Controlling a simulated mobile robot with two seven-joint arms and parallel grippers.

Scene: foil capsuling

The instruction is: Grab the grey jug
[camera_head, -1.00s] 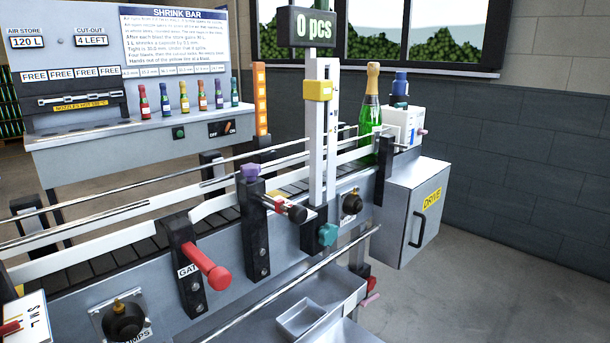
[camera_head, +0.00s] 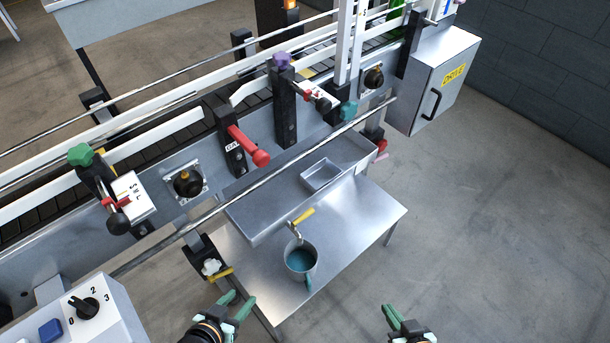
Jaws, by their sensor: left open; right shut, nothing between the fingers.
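The grey jug (camera_head: 291,266) stands upright on a low metal table, below the conveyor's front side. It is open at the top with blue-green inside, and a teal handle (camera_head: 309,283) points toward me. A tap with a yellow lever (camera_head: 303,215) is just beyond its rim. My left gripper (camera_head: 238,298) is open and empty, left of the jug and nearer to me, apart from it. My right gripper (camera_head: 391,311) is shut and empty, right of the jug and nearer to me, over the floor at the bottom edge.
The metal table (camera_head: 355,225) has bare top right of the jug. A tray (camera_head: 270,209) with a small bin (camera_head: 321,173) lies behind it. A long rail (camera_head: 285,170) runs above, along the conveyor. A control box (camera_head: 75,325) is at lower left. Floor at right is clear.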

